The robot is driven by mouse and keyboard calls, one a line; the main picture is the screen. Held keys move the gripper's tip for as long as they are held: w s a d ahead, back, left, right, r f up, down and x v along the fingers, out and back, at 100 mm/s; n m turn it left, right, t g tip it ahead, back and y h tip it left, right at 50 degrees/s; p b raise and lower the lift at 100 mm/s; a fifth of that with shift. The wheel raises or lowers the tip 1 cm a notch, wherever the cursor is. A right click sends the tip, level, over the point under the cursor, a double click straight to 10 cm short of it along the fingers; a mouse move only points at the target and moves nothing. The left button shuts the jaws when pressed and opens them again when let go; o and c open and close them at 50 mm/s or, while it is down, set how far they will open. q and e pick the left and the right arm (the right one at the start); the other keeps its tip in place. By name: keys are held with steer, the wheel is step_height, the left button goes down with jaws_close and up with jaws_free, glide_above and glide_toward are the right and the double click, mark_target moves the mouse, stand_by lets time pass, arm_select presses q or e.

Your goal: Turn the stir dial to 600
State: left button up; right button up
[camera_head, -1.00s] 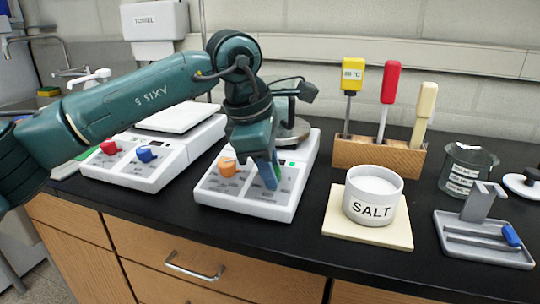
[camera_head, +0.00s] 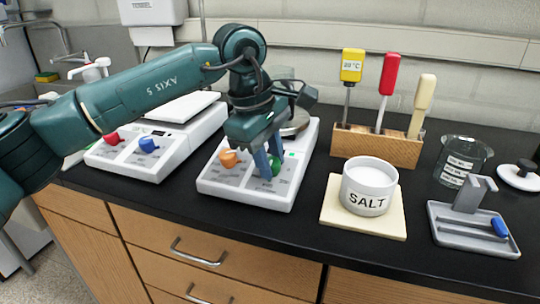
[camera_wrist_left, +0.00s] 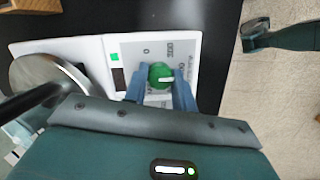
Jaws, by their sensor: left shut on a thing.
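The white stirrer (camera_head: 262,200) stands on the black bench, with an orange dial (camera_head: 229,158) and a green dial (camera_head: 275,168) on its front panel. The green dial also shows in the wrist view (camera_wrist_left: 159,74), with a white mark on it pointing right. My left gripper (camera_head: 269,166) is above the panel with its blue fingers on either side of the green dial, shut on it. The fingers (camera_wrist_left: 160,92) hide part of the scale. The printed numbers around the dial are too small to read surely.
A second white device (camera_head: 150,150) with red and blue dials stands close on the left. A salt pot (camera_head: 368,188) on a pale tile, a wooden rack (camera_head: 375,147) of tools, a beaker (camera_head: 462,162) and a grey stand (camera_head: 472,228) are on the right.

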arm_select(q)
steer(key=o, duration=1)
arm_select(e)
steer(key=shift+d, duration=0.15)
arm_select(q)
steer(key=v, duration=1.3)
steer(key=shift+r+p, duration=0.1)
steer(key=shift+p, duration=0.25)
arm_select(e)
steer(key=shift+w+a, duration=0.2)
steer(key=shift+a, duration=0.05)
